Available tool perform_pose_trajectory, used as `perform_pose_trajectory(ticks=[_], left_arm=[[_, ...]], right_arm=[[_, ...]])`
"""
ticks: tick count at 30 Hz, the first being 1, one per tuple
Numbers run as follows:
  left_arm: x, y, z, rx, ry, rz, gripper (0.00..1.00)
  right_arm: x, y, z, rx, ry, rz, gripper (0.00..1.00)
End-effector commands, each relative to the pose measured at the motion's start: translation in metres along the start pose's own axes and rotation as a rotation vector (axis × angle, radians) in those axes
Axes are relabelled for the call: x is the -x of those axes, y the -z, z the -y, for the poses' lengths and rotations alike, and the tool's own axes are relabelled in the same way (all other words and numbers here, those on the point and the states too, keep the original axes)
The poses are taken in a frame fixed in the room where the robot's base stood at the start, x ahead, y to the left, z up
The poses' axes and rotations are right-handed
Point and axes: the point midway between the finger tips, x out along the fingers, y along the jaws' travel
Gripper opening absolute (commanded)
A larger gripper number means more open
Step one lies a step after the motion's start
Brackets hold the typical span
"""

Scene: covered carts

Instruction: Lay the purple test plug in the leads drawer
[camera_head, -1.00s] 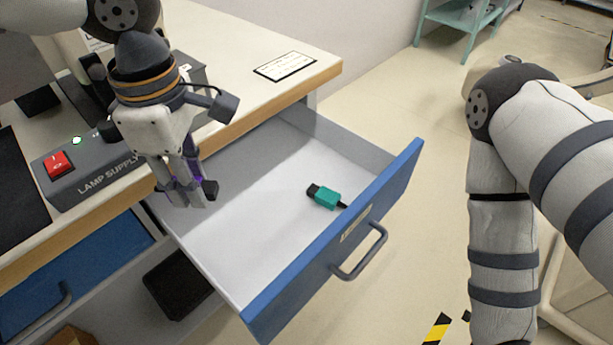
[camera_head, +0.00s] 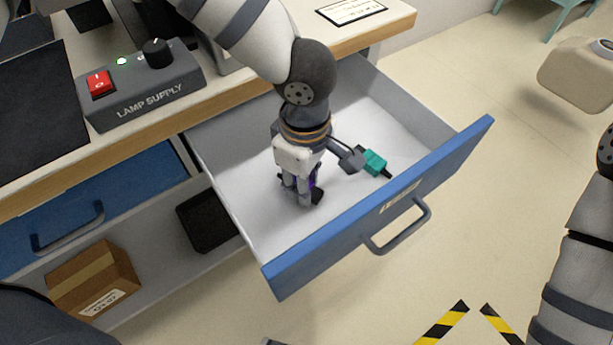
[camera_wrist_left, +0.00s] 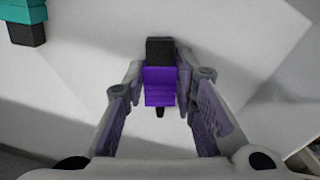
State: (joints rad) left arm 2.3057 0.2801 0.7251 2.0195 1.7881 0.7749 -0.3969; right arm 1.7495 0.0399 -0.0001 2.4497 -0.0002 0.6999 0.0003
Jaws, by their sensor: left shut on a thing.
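The purple test plug (camera_wrist_left: 159,86) has a black end and sits between the fingertips of my left gripper (camera_wrist_left: 160,95) in the left wrist view. In the head view only a sliver of the purple plug (camera_head: 313,179) shows. My left gripper (camera_head: 302,195) is shut on it, pointing down inside the open leads drawer (camera_head: 235,215). The drawer has a white inside and a blue front. I cannot tell whether the plug touches the drawer floor. My right gripper is not in view.
A teal plug (camera_head: 373,162) lies in the drawer, right of my left gripper; it also shows in the left wrist view (camera_wrist_left: 22,12). The lamp supply (camera_head: 145,85) stands on the worktop. The drawer floor has free room around the gripper.

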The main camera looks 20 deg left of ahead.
Motion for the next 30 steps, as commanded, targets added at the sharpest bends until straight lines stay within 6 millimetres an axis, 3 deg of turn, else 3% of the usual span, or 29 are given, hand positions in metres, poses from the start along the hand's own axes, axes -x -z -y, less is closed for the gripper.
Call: perform_pose_trajectory(ticks=[11, 12, 14, 23, 26, 30], left_arm=[[-0.006, 0.000, 0.000, -0.001, 0.000, -0.001, 0.00], [-0.006, 0.000, 0.000, -0.001, -0.001, -0.001, 0.34], [-0.006, 0.000, 0.000, -0.001, -0.001, -0.001, 0.45], [-0.003, 0.000, -0.001, 0.000, -0.002, -0.001, 0.45], [0.012, 0.000, -0.002, 0.003, -0.008, 0.000, 0.45], [0.053, 0.000, -0.002, 0.003, -0.013, -0.001, 0.45]], right_arm=[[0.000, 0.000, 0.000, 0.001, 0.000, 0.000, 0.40], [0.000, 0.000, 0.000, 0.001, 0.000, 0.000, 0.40], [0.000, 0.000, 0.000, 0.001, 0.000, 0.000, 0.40], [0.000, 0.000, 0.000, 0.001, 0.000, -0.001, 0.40], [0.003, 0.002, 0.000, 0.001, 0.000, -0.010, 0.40], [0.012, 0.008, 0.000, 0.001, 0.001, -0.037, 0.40]])
